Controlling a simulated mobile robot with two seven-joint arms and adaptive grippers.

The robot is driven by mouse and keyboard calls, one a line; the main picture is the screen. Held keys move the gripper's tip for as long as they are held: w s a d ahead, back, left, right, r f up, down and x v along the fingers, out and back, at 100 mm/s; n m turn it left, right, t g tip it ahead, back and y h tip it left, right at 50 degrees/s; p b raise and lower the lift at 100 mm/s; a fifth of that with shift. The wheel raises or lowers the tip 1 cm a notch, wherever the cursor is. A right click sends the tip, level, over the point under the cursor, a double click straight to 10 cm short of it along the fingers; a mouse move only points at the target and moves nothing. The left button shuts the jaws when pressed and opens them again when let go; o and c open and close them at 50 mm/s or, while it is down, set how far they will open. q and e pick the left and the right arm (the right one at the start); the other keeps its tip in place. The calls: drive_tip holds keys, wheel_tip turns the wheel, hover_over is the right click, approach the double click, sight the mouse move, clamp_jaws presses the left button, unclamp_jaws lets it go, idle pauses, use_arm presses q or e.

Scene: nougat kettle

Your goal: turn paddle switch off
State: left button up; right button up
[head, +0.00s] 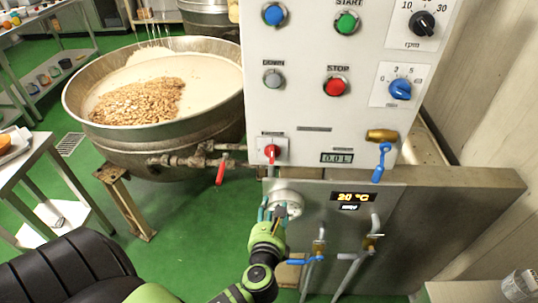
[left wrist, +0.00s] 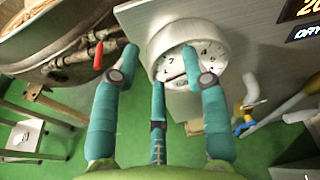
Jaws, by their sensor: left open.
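A small red switch (head: 271,151) on a pale plate sits at the lower left of the control panel (head: 310,110); it looks like the paddle switch. Its exact setting is too small to tell. Below it, a white round dial with numbers (head: 290,199) sticks out from the metal cabinet. My left gripper (head: 272,212) is at this dial, below the red switch, with its teal fingers spread and nothing held. In the left wrist view the open fingers (left wrist: 160,62) reach over the dial (left wrist: 190,60); I cannot tell whether they touch it. The red switch is not visible there. My right gripper is not in view.
A large kettle (head: 160,125) with nuts stands left of the panel. A red-handled valve (head: 221,172) juts out between them. Blue-handled valves (head: 380,162) and pipes (head: 340,270) are at the right and below.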

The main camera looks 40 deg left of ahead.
use_arm(q)
drive_tip(key=m+t+y, duration=0.2)
approach(272, 154)
drive_tip(key=w+a+f, duration=0.2)
drive_tip(key=p+x, duration=0.2)
drive_tip(key=x, duration=0.4)
drive_tip(key=shift+w+r+y+p, duration=0.15)
drive_tip(key=shift+w+y+p, duration=0.15)
drive_tip(key=shift+w+p, duration=0.15)
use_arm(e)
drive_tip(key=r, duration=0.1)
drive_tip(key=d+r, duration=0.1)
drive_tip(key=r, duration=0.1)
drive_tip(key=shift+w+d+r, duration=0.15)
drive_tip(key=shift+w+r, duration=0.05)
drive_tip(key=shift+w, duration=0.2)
use_arm(q)
drive_tip(key=shift+a, duration=0.1)
clamp_jaws()
